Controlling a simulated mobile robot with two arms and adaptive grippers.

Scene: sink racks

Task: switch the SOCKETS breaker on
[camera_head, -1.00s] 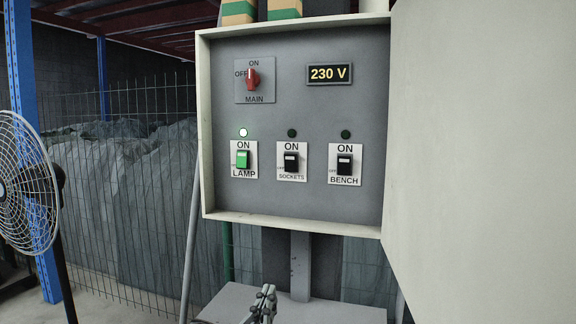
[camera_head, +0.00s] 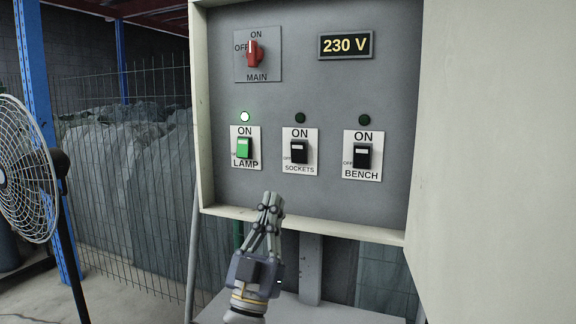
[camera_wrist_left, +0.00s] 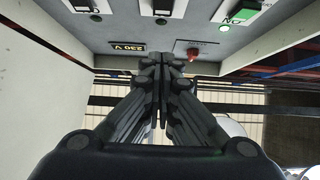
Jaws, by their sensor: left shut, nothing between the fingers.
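The SOCKETS breaker (camera_head: 299,152) is a black switch on a white plate, in the middle of the lower row in the open panel box. Its lamp (camera_head: 300,118) above is dark. My left gripper (camera_head: 272,197) is shut and empty, pointing up at the box's lower edge, below and a little left of the SOCKETS breaker and apart from it. In the left wrist view its closed fingers (camera_wrist_left: 161,58) point toward the panel, which appears upside down; the middle black switch (camera_wrist_left: 162,8) is at the top edge. My right gripper is not in view.
The LAMP breaker (camera_head: 244,147) is green with a lit lamp. The BENCH breaker (camera_head: 363,156) is black with a dark lamp. The red MAIN switch (camera_head: 254,53) and a 230 V display (camera_head: 345,45) are above. The open door (camera_head: 490,150) blocks the right side. A fan (camera_head: 28,170) stands left.

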